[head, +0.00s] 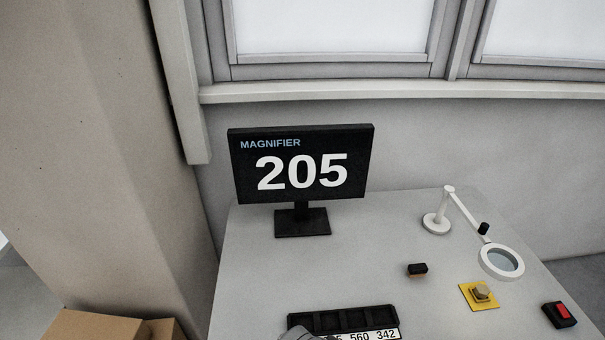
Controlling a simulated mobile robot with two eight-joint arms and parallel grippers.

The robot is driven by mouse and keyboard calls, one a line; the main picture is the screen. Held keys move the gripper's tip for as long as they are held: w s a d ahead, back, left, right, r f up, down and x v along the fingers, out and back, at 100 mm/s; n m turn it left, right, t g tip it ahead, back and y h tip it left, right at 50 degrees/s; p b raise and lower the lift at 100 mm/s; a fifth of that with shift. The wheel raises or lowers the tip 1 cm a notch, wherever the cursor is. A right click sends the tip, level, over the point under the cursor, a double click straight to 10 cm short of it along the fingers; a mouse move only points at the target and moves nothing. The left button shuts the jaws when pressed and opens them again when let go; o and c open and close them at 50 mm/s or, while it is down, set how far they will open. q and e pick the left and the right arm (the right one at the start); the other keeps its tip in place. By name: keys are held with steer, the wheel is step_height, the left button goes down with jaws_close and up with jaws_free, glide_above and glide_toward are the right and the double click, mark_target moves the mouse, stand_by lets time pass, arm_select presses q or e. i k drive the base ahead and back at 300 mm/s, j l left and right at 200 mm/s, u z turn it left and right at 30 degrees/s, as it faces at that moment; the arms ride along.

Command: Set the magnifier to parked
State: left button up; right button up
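The magnifier (501,262) is a white ring with a greyish lens on a jointed white arm. Its round base (436,224) stands on the right half of the table. The arm rises from the base, then slopes down to the right to a black knob (484,228) near the ring. The ring hangs toward the table's right edge. A black monitor (302,165) at the back left reads "MAGNIFIER 205".
The black compartment tray (343,319) at the front has a white number label, partly hidden. A small dark block (417,269), a yellow plate with a beige knob (479,296) and a black-and-red box (559,314) are on the right. Cardboard boxes (110,326) stand lower left. The table's middle is clear.

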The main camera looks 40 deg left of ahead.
mark_target(481, 232)
steer(key=i+l, duration=1)
